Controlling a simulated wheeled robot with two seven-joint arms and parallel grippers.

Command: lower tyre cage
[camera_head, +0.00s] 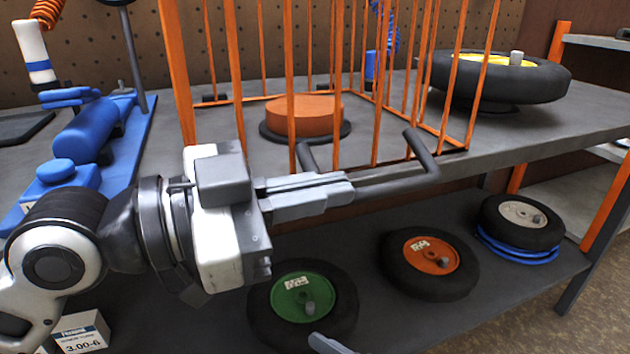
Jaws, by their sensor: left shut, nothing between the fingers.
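The tyre cage (175,75) has upright orange bars and stands at the bench, its lower rails at or close to the bench top; I cannot tell if they touch it. Inside it an orange disc (303,112) sits on a dark round base. A dark U-shaped handle (422,155) sticks out from the cage's front. My left gripper (345,188) is shut and empty, its fingers lying in line with the handle's bar and covering part of it. I cannot tell if they touch. A grey tip (328,344) at the bottom edge may be my right gripper; the rest is out of view.
A tyre with a yellow hub (497,75) lies on the bench (540,119) at the right. Blue equipment (95,130) stands at the left. The lower shelf holds green-hubbed (340,312), orange-hubbed (447,283) and white-hubbed (545,238) wheels and a white box (80,332).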

